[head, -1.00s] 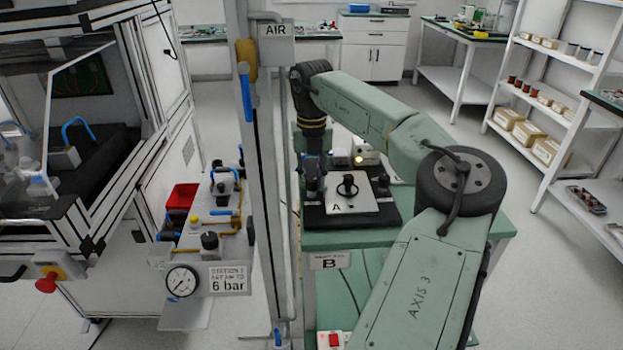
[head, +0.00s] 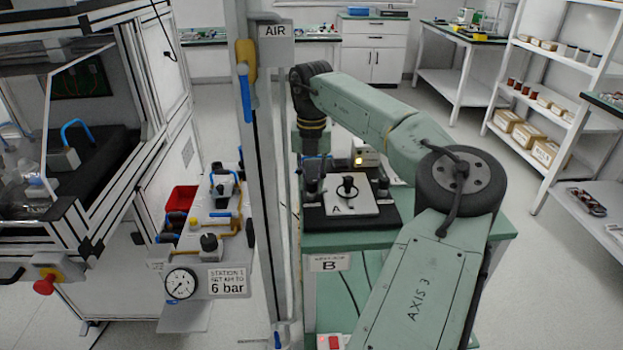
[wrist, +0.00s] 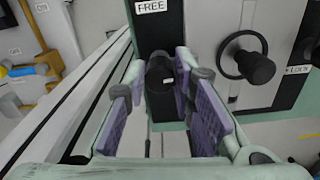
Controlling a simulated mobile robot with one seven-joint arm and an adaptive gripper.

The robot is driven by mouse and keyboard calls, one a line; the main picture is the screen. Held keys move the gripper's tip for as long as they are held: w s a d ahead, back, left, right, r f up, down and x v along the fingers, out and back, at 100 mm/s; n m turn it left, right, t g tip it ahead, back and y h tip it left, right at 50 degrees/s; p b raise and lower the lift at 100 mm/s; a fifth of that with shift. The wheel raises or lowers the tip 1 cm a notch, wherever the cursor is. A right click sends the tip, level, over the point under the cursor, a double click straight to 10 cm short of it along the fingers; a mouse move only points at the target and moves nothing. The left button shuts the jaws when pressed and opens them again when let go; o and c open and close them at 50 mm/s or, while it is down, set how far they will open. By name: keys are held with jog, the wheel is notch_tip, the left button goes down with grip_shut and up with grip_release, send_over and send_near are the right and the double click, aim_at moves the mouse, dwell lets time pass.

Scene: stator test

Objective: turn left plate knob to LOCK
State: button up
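The plate marked A (head: 365,209) lies on a black base (head: 391,221) on the green bench. In the wrist view, the left knob (wrist: 160,72) is a dark round knob with a small white mark, on a black strip under a FREE label (wrist: 151,6). My gripper (wrist: 160,88) points down at this knob, with purple pads on both sides of it. The fingers look open around it; firm contact is not clear. A LOCK label (wrist: 298,70) shows further right. In the head view, my gripper (head: 312,182) is at the plate's left side, its tips hard to make out.
A black ring handle (wrist: 242,56) with a round knob stands on the plate, right of my gripper. A right knob (head: 383,184) sits at the base's right side. A metal post (head: 262,180) with an AIR sign stands close left of my arm.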

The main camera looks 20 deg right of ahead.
aim_at(312, 181)
jog(key=o, duration=0.4)
jog(key=shift+o, duration=0.2)
notch_tip(312, 181, up, 12)
dwell(0.4)
dwell(0.4)
